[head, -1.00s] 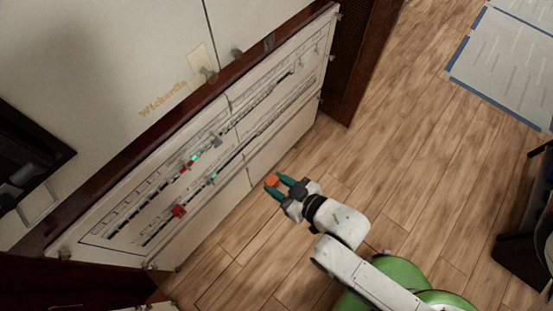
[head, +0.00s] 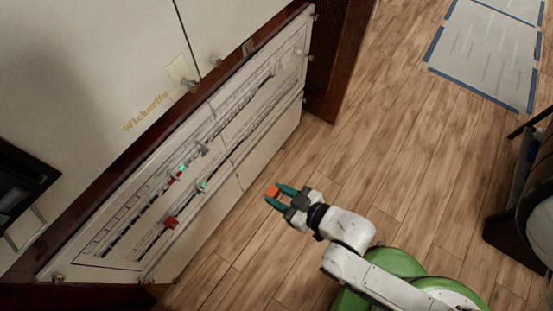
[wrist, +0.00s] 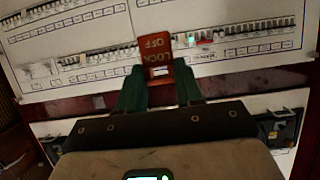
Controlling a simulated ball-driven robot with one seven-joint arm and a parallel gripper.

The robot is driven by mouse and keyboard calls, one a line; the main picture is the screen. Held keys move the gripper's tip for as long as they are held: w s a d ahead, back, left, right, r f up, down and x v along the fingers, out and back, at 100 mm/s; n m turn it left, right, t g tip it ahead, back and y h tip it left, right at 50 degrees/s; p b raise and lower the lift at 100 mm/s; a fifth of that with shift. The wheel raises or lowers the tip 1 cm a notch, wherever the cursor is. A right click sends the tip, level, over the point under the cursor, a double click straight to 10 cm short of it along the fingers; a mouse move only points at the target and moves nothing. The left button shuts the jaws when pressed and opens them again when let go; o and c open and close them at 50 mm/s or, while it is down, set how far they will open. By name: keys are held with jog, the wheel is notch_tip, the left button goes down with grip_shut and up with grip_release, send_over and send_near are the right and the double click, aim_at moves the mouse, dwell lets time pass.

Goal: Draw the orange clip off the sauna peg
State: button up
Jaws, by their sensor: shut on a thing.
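The orange clip (wrist: 156,48) shows between my fingertips in the wrist view, with lettering that reads "LOCK OFF". It is a small orange patch in the head view (head: 272,191). My gripper (head: 277,196) has green fingers, which also show in the wrist view (wrist: 159,80), and it is shut on the clip. In the head view the clip is held out in front of the breaker panel (head: 228,140), over the floor, with a visible gap to the panel. I cannot tell which peg is the sauna peg; its label is too small to read.
The panel carries long breaker rows, a red piece (head: 171,222) on the lower row, a small red piece (head: 176,174) and a green light (head: 182,168). Wood floor (head: 370,150) to the right is clear. A blue-edged sheet (head: 485,50) lies at the far right.

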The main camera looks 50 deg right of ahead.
jog(key=s+p, duration=0.1)
jog(key=s, duration=0.5)
dwell(0.4)
jog(key=shift+w, duration=0.15)
dwell(0.4)
jog(key=w+a+r, duration=0.1)
jog(key=w+a, duration=0.1)
jog(key=w, duration=1.9)
jog(key=shift+w+a+r, duration=0.2)
jog(key=shift+w+a, duration=0.1)
